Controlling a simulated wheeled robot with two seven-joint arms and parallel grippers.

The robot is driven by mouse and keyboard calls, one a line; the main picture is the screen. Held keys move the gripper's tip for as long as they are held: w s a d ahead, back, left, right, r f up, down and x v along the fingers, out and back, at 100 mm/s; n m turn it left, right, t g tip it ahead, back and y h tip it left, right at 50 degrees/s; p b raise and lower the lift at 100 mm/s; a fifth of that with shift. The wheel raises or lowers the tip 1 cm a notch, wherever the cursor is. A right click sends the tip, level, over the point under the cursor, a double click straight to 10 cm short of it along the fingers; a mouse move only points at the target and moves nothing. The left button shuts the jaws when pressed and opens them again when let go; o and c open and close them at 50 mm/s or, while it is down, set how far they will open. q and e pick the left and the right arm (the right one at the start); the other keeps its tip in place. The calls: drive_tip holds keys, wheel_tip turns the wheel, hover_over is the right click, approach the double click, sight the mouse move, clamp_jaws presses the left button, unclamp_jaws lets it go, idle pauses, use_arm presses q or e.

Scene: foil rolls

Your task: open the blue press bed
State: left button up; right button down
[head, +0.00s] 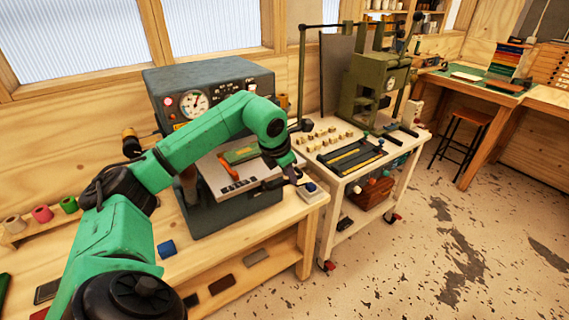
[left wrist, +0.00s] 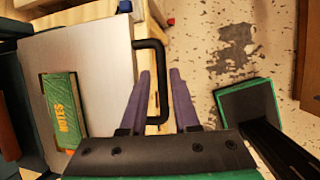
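The blue-grey press (head: 208,90) stands on the wooden bench with a gauge on its front. Its pale flat bed (head: 212,178) shows in front of the body; it is the silver plate (left wrist: 90,55) in the left wrist view. A green block marked NOTES (left wrist: 63,108) lies on the bed. A black bar handle (left wrist: 160,65) stands out from the bed's edge. My left gripper (head: 297,176) is at this handle. Its two purple fingers (left wrist: 163,75) are apart, with the handle's bar between them in the picture. I cannot tell whether they touch it. My right gripper is out of view.
A small pale box with a blue top (head: 311,189) sits near the bench's right end, close to my left gripper. A white cart (head: 345,185) with a green press (head: 372,85) stands to the right. The floor (head: 440,250) in front is clear.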

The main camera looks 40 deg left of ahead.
use_arm(q)
drive_tip(key=v, duration=1.3)
drive_tip(key=shift+r+b, duration=0.35)
drive_tip(key=shift+r, duration=0.05)
drive_tip(key=shift+s, duration=0.1)
